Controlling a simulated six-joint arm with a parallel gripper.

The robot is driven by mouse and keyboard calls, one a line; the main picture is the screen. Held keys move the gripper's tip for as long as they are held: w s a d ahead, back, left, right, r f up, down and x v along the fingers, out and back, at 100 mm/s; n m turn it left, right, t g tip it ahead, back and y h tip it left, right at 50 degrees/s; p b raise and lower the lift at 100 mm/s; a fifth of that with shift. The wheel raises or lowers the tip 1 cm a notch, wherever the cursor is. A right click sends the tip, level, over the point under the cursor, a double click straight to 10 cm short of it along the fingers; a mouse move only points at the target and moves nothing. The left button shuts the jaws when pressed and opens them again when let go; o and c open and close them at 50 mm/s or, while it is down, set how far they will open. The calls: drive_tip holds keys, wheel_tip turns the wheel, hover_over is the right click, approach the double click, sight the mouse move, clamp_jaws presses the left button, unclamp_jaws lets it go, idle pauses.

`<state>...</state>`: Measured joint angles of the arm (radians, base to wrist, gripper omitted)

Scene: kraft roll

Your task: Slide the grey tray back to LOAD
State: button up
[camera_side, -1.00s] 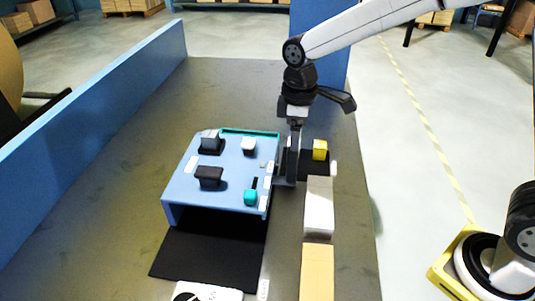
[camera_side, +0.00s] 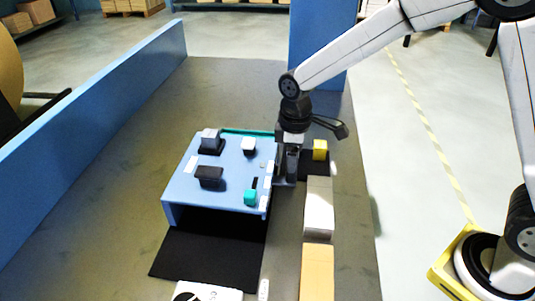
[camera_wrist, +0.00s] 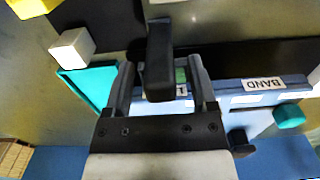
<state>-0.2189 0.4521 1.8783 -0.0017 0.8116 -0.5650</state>
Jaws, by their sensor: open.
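The blue bench (camera_side: 225,170) stands mid-table, with dark blocks and a teal knob (camera_side: 250,197) on top. A grey piece that looks like the tray (camera_side: 285,182) shows low at its right side, mostly hidden by my gripper (camera_side: 289,158). In the wrist view my gripper (camera_wrist: 163,82) is open, its fingers on either side of a dark upright block (camera_wrist: 158,65), perhaps the tray's handle. I cannot tell whether they touch it. A label reading BAND (camera_wrist: 263,84) is on the bench edge; another label (camera_wrist: 185,103) is partly hidden by a finger.
A yellow cube (camera_side: 320,149) on a dark pad is just right of my gripper. A white box (camera_side: 319,208) and a tan box (camera_side: 317,272) lie in front. A teal frame (camera_wrist: 88,84) is at the bench's far end. A blue wall (camera_side: 90,90) runs along the left.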

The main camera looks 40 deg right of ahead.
drive_tip(key=shift+f, duration=0.65)
clamp_jaws()
idle(1.0)
